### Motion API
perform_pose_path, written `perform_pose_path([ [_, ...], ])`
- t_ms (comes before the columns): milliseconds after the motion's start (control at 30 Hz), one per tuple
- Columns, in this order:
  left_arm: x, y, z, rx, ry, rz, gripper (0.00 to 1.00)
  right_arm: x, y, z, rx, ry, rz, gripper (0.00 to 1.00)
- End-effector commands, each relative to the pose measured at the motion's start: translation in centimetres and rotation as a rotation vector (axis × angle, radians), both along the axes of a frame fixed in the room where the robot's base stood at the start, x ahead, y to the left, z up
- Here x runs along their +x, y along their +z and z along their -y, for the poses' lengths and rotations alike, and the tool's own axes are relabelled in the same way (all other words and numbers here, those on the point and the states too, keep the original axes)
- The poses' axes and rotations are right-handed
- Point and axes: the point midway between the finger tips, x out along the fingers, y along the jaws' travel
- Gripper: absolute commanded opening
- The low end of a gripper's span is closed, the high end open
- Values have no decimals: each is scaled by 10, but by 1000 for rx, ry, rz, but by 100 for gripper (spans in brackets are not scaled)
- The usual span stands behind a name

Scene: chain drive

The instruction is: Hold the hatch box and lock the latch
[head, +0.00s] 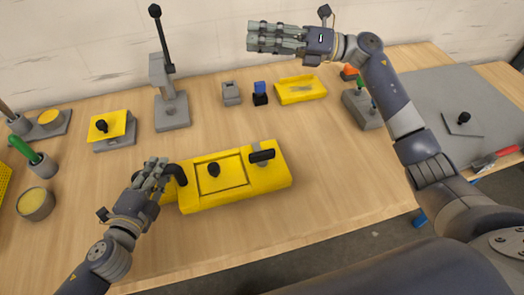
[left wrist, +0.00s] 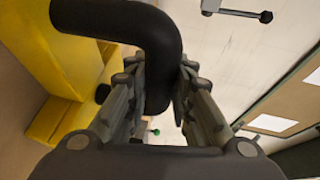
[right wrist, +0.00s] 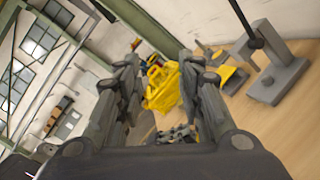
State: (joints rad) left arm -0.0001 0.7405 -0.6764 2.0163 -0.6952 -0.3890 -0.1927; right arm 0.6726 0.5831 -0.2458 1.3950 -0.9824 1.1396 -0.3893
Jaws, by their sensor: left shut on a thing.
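The yellow hatch box (head: 200,200) lies at the middle front of the table. Its square lid has a black knob (head: 213,169), and a black latch handle (head: 262,156) sits at its right end. My left gripper (head: 161,172) is shut on the black bent handle (head: 180,172) at the box's left end. In the left wrist view this handle (left wrist: 130,35) passes between the fingers, with the yellow box beside it. My right gripper (head: 250,38) is raised at the back, well away from the latch. It is empty, its fingers apart in the right wrist view (right wrist: 158,70).
Behind the box stand a grey lever stand (head: 171,110), a small grey block (head: 231,93), a blue-topped piece (head: 260,93) and a yellow tray (head: 300,89). A yellow-topped plate (head: 110,125) is at left.

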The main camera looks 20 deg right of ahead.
Motion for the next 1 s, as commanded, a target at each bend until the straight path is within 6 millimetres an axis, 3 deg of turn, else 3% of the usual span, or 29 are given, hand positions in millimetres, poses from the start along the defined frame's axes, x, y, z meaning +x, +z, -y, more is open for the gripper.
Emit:
perform_pose_path([
  [33, 0, -1, -1, 1, 2, -1, 0, -10, -5, -24, -91, 64, 37, 35],
  [100, 0, -1, -1, 1, 2, -1, 0, -24, -18, -51, -218, 147, 79, 35],
  [200, 0, -1, -1, 1, 2, -1, 0, -44, -40, -80, -402, 262, 143, 35],
  [400, 0, -1, -1, 1, 3, -1, 0, -78, -89, -103, -780, 475, 260, 35],
  [567, 0, -1, -1, 2, 3, -1, 0, -94, -123, -93, -1091, 626, 343, 35],
  [700, 0, -1, -1, 2, 3, -1, 0, -99, -143, -70, -1345, 731, 393, 35],
  [1000, 0, -1, -1, 2, 3, -1, 0, -98, -154, -29, -1659, 838, 431, 35],
])
